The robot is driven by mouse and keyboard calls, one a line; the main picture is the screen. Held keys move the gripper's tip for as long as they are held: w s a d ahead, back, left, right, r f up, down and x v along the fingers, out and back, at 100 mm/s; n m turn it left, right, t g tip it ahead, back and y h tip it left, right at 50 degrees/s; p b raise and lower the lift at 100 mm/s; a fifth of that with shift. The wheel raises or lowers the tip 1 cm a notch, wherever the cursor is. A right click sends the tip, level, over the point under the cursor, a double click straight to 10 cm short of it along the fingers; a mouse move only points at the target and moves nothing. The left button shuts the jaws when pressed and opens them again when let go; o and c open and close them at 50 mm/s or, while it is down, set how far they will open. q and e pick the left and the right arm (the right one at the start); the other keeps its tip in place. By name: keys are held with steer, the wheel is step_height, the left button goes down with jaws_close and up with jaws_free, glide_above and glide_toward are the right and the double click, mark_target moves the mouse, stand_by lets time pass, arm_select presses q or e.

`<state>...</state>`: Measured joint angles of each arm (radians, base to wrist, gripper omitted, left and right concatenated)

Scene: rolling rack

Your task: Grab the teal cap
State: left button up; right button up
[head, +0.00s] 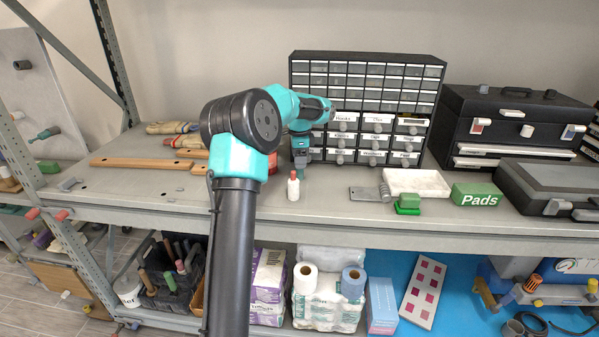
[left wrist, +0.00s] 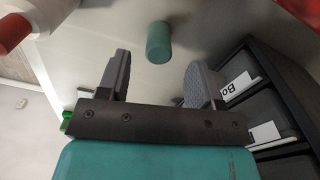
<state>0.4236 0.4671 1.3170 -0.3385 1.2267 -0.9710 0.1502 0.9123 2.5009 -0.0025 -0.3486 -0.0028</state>
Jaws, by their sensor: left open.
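The teal cap (left wrist: 159,42) is a small cylinder on the grey shelf in the left wrist view. It lies beyond the fingertips, roughly in line with the gap between them, and nothing touches it. My left gripper (left wrist: 159,66) is open and empty, its two dark fingers spread apart. In the head view my left gripper (head: 301,157) points down in front of the drawer cabinet, over the shelf. There I cannot clearly separate the cap from the teal and dark parts of the gripper. My right gripper is in neither view.
A white bottle with a red tip (head: 293,186) stands close in front of the gripper. The drawer cabinet (head: 368,68) is right behind it. A green block (head: 408,204), a white tray (head: 417,183) and a green Pads box (head: 477,194) are to the right. Wooden-handled tools (head: 141,163) lie left.

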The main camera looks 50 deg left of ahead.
mark_target(300, 171)
arm_select(q)
steer(key=shift+d+f, duration=0.1)
steer(key=shift+f, duration=2.5)
steer(key=shift+c, duration=0.3)
steer(key=c, duration=0.9)
